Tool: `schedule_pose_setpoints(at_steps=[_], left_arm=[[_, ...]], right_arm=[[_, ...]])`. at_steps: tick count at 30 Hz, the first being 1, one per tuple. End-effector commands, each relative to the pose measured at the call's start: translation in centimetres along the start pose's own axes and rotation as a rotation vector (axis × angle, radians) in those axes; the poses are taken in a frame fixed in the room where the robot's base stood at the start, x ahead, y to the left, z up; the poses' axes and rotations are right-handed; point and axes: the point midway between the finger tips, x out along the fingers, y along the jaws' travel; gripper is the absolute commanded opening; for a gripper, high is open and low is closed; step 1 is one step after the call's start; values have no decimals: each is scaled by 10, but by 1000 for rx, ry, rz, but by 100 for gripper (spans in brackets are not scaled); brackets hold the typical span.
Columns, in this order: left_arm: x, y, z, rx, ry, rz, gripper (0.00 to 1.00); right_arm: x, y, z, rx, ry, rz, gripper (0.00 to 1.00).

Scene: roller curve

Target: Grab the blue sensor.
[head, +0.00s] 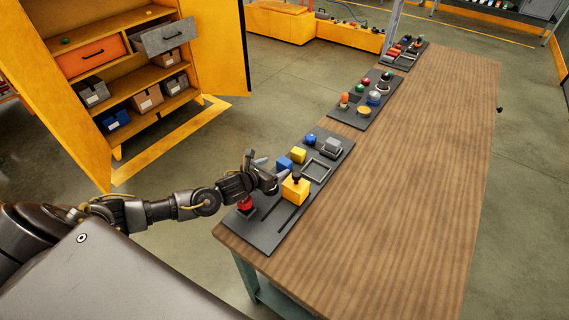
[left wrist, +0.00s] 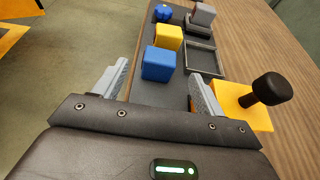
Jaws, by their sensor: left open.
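A blue cube (head: 284,163) sits on the nearest dark panel (head: 264,236) at the table's left edge. It also shows in the left wrist view (left wrist: 158,65). A blue rounded piece (head: 310,139) is farther along the panel, and it too shows in the left wrist view (left wrist: 162,13); I cannot tell from looks alone which blue piece is the sensor. My left gripper (head: 266,160) is open and empty, above the panel's left side. In the left wrist view the blue cube appears between its fingers (left wrist: 158,74), beyond the tips. My right gripper is not seen.
A yellow block with a black knob (head: 296,190) stands close to the left gripper's right finger. A yellow cube (head: 298,155), an empty square frame (head: 318,170), a grey block (head: 331,147) and a red button (head: 245,203) are nearby. The tabletop (head: 400,190) at right is clear.

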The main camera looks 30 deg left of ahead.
Motion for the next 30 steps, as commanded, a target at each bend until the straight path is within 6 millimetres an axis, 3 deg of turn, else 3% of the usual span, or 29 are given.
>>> schedule_pose_setpoints(at_steps=[8, 18, 27, 30], left_arm=[[8, 0, 0, -1, 0, -1, 71], [49, 0, 1, -2, 0, 0, 71], [54, 0, 0, -1, 1, 0, 71], [54, 0, 0, -1, 1, 0, 60]], right_arm=[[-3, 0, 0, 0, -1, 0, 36], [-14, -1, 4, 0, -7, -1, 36], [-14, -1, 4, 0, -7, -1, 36], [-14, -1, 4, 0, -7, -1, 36]])
